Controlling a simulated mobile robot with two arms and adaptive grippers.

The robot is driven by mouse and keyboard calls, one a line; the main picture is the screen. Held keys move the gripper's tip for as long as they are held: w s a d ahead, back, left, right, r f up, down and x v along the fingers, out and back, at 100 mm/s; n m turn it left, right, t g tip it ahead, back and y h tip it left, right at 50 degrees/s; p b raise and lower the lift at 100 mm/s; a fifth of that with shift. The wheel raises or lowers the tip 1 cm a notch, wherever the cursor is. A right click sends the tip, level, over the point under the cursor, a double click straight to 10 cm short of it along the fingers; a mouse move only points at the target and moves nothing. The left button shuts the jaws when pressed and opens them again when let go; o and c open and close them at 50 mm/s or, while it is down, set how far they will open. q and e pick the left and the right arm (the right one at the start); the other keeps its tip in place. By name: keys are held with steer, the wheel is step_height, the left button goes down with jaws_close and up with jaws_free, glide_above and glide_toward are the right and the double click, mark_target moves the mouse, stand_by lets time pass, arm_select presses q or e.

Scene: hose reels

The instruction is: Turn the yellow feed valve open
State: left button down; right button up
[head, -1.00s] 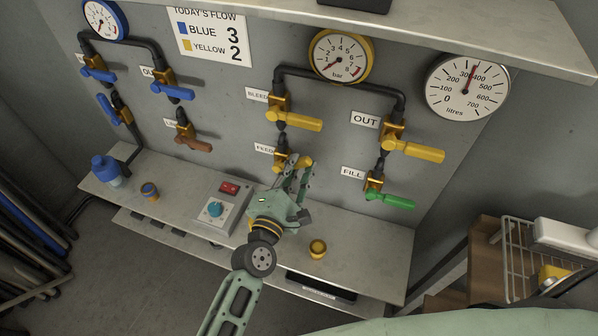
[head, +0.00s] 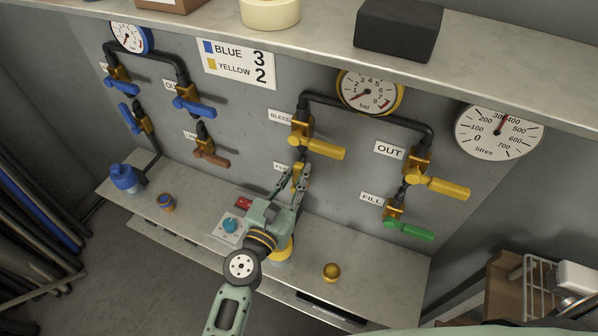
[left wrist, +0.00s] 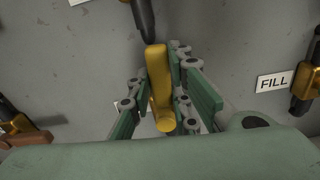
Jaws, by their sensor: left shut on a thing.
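The yellow feed valve handle (head: 297,176) is on the wall below the yellow bleed valve (head: 318,146). My left gripper (head: 299,182) is closed around it, one finger on each side. In the left wrist view the yellow handle (left wrist: 160,88) lies between the green finger pads and runs roughly in line with the black pipe (left wrist: 143,18) above it. The FEED label (head: 281,167) is partly covered by a finger. The valve body is mostly hidden. My right gripper is not in view.
The yellow out valve (head: 438,184) and green fill valve (head: 408,229) are to the right. Blue valves (head: 196,105) are at left. A shelf (head: 320,42) overhangs above.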

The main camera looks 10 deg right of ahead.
arm_select(q)
steer(key=shift+w+a+f+n, duration=0.1)
steer(key=shift+a+n, duration=0.15)
steer(key=shift+n, duration=0.25)
steer(key=c, duration=1.6)
jaws_free()
steer(key=shift+w, duration=0.1)
steer(key=shift+a, duration=0.1)
steer(key=v, duration=1.2)
